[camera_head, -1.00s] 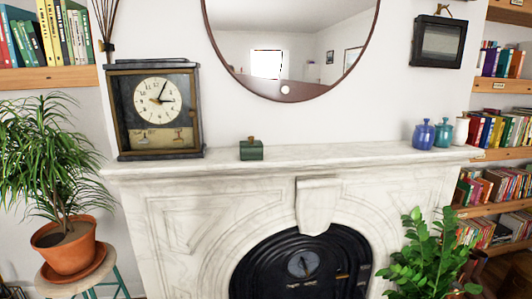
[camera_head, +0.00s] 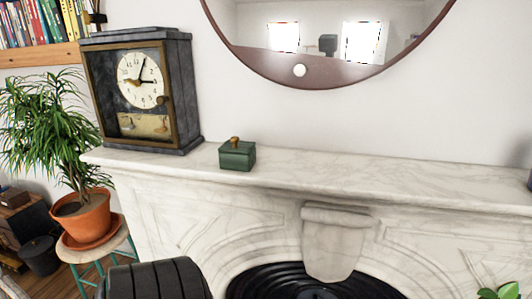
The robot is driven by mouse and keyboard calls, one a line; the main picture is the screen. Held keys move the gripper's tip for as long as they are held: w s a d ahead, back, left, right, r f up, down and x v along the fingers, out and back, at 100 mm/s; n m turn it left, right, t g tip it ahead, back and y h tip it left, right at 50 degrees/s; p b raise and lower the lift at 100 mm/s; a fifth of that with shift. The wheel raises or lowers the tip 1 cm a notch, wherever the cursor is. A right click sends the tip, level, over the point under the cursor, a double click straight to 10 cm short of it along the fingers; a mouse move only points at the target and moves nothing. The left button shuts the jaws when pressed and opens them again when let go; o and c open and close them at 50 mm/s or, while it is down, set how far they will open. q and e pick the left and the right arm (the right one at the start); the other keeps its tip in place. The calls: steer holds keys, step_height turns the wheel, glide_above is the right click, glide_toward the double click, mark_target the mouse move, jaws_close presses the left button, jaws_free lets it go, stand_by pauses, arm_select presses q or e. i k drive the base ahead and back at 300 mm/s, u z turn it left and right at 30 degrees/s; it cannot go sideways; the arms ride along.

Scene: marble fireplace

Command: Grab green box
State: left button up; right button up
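The small green box (camera_head: 237,156) stands upright on the white marble mantel (camera_head: 350,172), to the right of the clock. It has a lid with a small brown knob on top. Nothing touches it. Neither gripper's fingers can be seen in this view.
A dark clock (camera_head: 141,90) stands close to the left of the box. A round mirror (camera_head: 330,75) hangs above the mantel. A potted plant (camera_head: 83,216) sits on a stool at the left.

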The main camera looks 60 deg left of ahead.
mark_target(227, 161)
steer(key=z, duration=1.45)
steer(key=i, duration=1.95)
steer(key=u, duration=3.85)
